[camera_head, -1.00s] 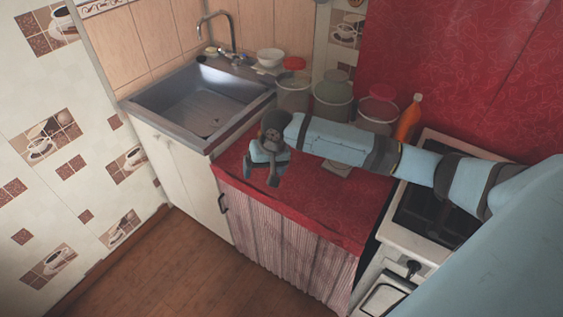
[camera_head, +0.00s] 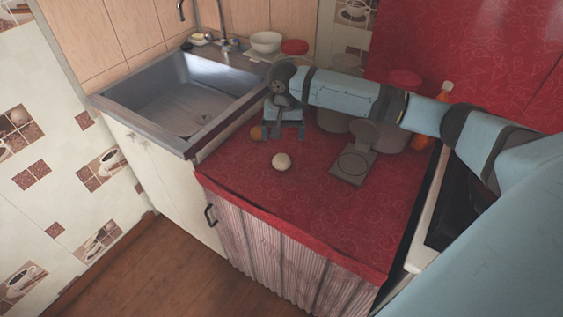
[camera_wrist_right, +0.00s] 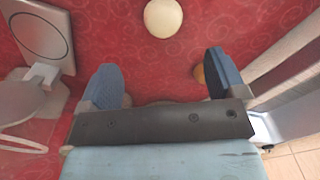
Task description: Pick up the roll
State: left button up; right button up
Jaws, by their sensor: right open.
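A pale, round, roll-like thing (camera_head: 282,161) lies on the red counter (camera_head: 330,215); it also shows at the top of the right wrist view (camera_wrist_right: 163,17). A smaller brown-orange round thing (camera_head: 257,133) sits behind and left of it, partly hidden by a finger in the wrist view (camera_wrist_right: 198,74). I cannot tell for sure which is the roll; the pale one looks most like it. My right gripper (camera_head: 286,134) is open and empty, pointing down, just behind the pale thing. In the wrist view its blue fingers (camera_wrist_right: 163,80) are spread apart. My left gripper is not in view.
A grey scale-like device (camera_head: 351,165) with a round plate stands right of the gripper. Jars (camera_head: 398,125) and an orange bottle (camera_head: 445,92) stand behind. The metal sink (camera_head: 180,105) is to the left. The counter's front part is clear.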

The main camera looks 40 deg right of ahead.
send_over(282, 161)
notch_tip(282, 161, down, 5)
jog(key=shift+d+r, duration=0.1)
jog(key=shift+f+b, duration=0.35)
jog(key=shift+f, duration=0.3)
notch_tip(282, 161, down, 4)
jog(key=shift+r+b, duration=0.1)
jog(key=shift+b, duration=0.3)
jog(key=shift+f, duration=0.3)
jog(key=c, duration=1)
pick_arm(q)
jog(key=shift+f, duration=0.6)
pick_arm(e)
jog(key=shift+r, duration=0.1)
